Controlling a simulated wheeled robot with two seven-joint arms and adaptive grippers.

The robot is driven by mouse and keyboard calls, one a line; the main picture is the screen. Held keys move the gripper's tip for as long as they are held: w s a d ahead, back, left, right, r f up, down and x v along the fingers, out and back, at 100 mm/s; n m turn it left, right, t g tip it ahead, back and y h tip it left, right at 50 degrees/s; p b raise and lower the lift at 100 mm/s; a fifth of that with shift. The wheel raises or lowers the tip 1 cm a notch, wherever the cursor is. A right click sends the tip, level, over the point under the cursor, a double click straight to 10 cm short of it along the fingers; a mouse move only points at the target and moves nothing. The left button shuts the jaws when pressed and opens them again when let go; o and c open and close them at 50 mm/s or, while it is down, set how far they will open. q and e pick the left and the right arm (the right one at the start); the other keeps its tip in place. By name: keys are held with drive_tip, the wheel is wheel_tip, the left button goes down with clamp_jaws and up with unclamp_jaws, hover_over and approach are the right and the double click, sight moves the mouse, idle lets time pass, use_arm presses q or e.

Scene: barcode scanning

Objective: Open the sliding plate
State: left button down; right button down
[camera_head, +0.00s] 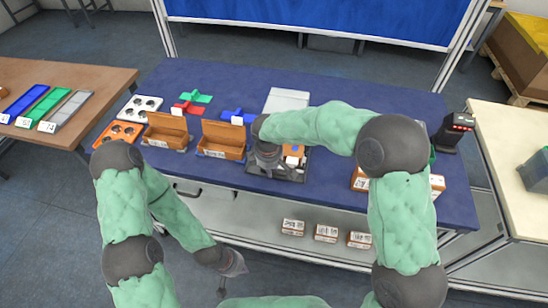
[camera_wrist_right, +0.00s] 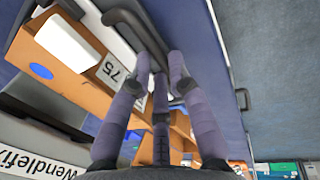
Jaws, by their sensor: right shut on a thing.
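A pale grey plate (camera_head: 287,100) lies at the back middle of the blue workbench (camera_head: 350,92); my right forearm partly covers its front. I cannot tell for certain that it is the sliding plate. My right gripper (camera_head: 266,165) is low over the bench, just in front of it. In the right wrist view its fingers (camera_wrist_right: 160,68) are shut on a dark curved handle (camera_wrist_right: 128,22) beside a pale strip. The handle is hidden in the head view. My left gripper (camera_head: 234,266) hangs low in front of the bench, empty; its finger opening is unclear.
Orange-brown boxes (camera_head: 165,128) stand left of my right gripper. A drawer handle (camera_head: 187,190) is on the bench front. Small boxes (camera_head: 326,233) sit on the lower shelf. A scanner (camera_head: 455,128) stands at the right end. A wooden table (camera_head: 95,82) is at left.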

drive_tip(key=shift+s+a, duration=0.15)
drive_tip(key=shift+s, duration=0.45)
drive_tip(key=c, duration=1.4)
unclamp_jaws()
drive_tip(key=r, duration=0.4)
drive_tip(key=s+r, duration=0.1)
drive_tip(key=r, duration=0.3)
drive_tip(key=s+r, duration=0.1)
drive_tip(key=r, duration=0.2)
drive_tip(key=shift+a+r, duration=0.25)
drive_tip(key=shift+r, duration=0.15)
